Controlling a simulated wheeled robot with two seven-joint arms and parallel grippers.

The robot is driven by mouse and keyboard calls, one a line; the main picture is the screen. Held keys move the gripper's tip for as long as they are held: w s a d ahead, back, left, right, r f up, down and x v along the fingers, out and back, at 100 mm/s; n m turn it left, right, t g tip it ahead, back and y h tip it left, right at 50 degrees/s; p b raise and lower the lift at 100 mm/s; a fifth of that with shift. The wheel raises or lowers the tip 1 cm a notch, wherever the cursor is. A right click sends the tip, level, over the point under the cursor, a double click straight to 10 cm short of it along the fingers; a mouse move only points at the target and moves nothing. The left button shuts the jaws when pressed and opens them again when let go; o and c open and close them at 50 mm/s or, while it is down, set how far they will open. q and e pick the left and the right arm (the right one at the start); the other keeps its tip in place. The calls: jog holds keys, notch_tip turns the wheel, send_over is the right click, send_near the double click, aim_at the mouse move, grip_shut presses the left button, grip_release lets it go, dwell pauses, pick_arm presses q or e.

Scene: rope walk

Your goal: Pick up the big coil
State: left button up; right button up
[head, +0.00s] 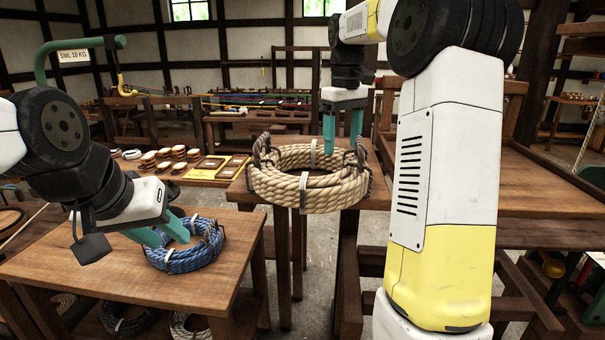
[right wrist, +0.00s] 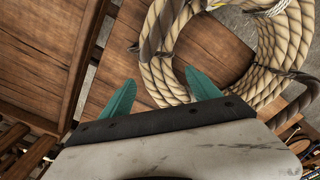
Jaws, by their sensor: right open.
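The big coil (head: 310,188), thick beige rope with light ties and dark grey hangings at its sides, lies on a wooden table in the head view. My right gripper (head: 343,133) points down at the coil's far right side, fingers apart, holding nothing. In the right wrist view the coil (right wrist: 165,50) shows from above. The right gripper's (right wrist: 160,92) left finger is over bare wood outside the ring, its right finger over the ring's opening. My left gripper (head: 170,236) is at a smaller blue coil (head: 190,262); whether its fingers clasp the rope is unclear.
The blue coil lies on a nearer wooden table (head: 60,255) at left. A green post with a yellow hook (head: 122,86) stands behind it. A back table holds small round items and yellow-edged trays (head: 212,165). My right arm covers much of the right side.

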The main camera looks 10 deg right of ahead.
aim_at(343, 150)
notch_tip(343, 150, down, 5)
jog(key=shift+d+r, duration=0.1)
jog(key=shift+r, duration=0.05)
jog(key=shift+r, duration=0.1)
grip_shut()
